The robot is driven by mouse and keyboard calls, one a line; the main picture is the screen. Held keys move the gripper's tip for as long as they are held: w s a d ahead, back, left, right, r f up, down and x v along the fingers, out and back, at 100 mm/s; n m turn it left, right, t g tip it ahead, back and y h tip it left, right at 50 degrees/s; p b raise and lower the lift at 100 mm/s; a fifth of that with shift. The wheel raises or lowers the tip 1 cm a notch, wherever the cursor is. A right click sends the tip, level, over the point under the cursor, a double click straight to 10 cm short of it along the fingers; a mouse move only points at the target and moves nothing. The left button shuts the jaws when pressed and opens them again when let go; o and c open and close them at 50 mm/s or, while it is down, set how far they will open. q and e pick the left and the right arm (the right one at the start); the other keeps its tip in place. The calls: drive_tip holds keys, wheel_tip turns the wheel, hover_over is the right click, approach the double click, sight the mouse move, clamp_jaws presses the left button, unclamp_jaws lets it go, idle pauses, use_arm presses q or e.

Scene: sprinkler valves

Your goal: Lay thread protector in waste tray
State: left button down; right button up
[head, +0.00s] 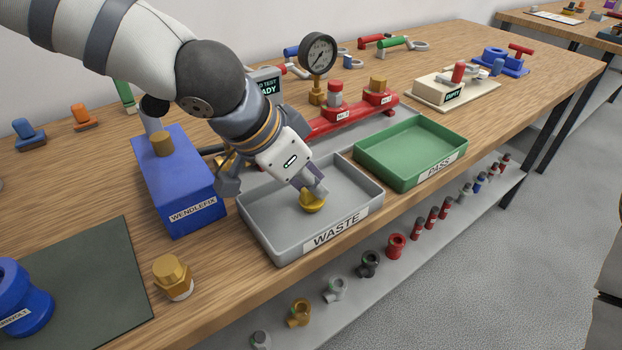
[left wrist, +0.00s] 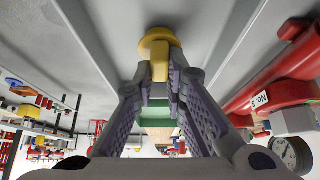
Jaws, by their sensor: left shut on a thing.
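The thread protector (head: 312,203) is a small yellow cap. My left gripper (head: 315,192) is shut on it, inside the walls of the grey waste tray (head: 262,237) marked WASTE. In the left wrist view the yellow protector (left wrist: 158,50) sits between the fingertips of the left gripper (left wrist: 160,75), with grey tray surface around it. I cannot tell whether the protector touches the tray floor. My right gripper is in neither view.
A green tray (head: 370,172) marked PASS stands right of the waste tray. A blue box (head: 175,190) marked WENDLEFIX stands to its left. A red manifold (head: 340,122) with a gauge (head: 318,52) lies behind. A brass-capped fitting (head: 173,278) stands at the front left.

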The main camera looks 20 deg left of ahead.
use_arm(q)
drive_tip(key=shift+f, duration=0.15)
drive_tip(key=c, duration=1.6)
unclamp_jaws()
drive_tip(key=shift+c, duration=0.2)
drive_tip(key=shift+r, duration=0.25)
drive_tip(key=v, duration=1.2)
drive_tip(key=shift+s+f, duration=0.15)
